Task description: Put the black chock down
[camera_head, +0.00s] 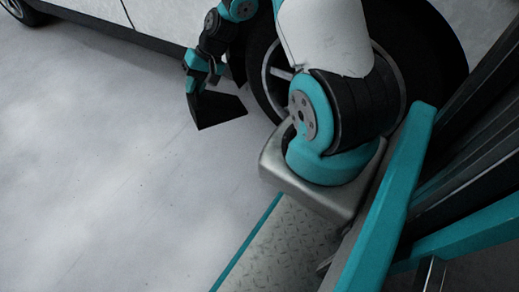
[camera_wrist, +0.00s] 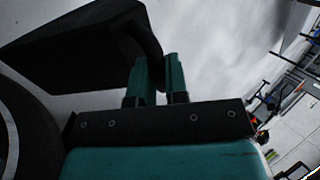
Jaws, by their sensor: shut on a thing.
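The black chock (camera_head: 216,109) is a dark wedge low beside the car's wheel (camera_head: 262,75) in the head view. My gripper (camera_head: 191,88) is shut on its upper left part. In the wrist view the chock (camera_wrist: 80,48) fills the upper left, and the teal fingers of my gripper (camera_wrist: 157,72) close on its right end. The chock looks tilted in the head view. I cannot tell whether its underside touches the floor.
The white car body (camera_head: 150,18) runs along the top, with another wheel (camera_head: 22,10) at the far left. The pale floor (camera_head: 95,140) left of the chock is clear. In the wrist view, a dark round wheel edge (camera_wrist: 22,125) shows at lower left.

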